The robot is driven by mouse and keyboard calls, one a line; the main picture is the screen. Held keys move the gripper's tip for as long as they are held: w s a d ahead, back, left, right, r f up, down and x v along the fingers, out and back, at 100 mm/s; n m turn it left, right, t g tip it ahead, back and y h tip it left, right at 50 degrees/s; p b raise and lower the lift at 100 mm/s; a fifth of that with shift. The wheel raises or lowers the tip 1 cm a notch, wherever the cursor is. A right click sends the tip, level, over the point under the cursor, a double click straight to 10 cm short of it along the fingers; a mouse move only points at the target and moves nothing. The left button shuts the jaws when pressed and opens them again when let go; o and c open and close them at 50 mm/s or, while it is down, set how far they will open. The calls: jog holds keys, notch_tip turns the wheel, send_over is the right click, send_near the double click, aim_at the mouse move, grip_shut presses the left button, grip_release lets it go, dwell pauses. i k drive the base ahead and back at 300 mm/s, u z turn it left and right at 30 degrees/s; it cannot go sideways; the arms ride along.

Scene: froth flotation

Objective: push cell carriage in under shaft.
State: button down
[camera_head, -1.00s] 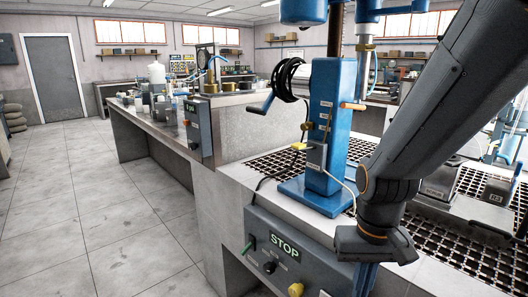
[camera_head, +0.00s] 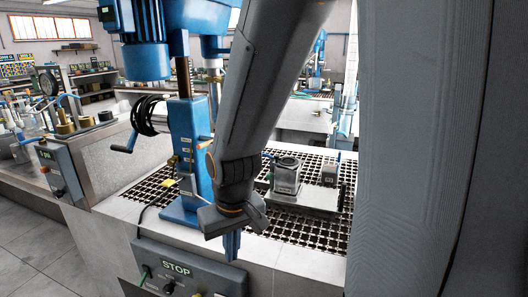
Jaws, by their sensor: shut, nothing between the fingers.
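A flat grey cell carriage (camera_head: 318,201) sits on the dark grating, right of the blue machine stand. A grey cylindrical cell (camera_head: 286,177) stands upright on its left part, with a small grey block at its right. The blue machine head hangs above the stand (camera_head: 188,150). A pale vertical shaft-like part (camera_head: 214,88) hangs from it at upper left, partly behind my arm; its lower end is hidden. My gripper (camera_head: 232,246) points down with blue fingers shut and empty, in front of the stand and left of the carriage, apart from it in the picture.
A STOP control panel (camera_head: 180,268) faces the front below the bench edge. A black cable coil (camera_head: 147,115) and crank are on the stand's left side. Open grating (camera_head: 300,228) lies in front of the carriage. A large grey part of my own body blocks the right side.

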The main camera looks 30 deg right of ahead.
aim_at(312, 198)
jog(key=u, duration=1.15)
jog(key=k, duration=0.2)
jog(key=z, duration=1.85)
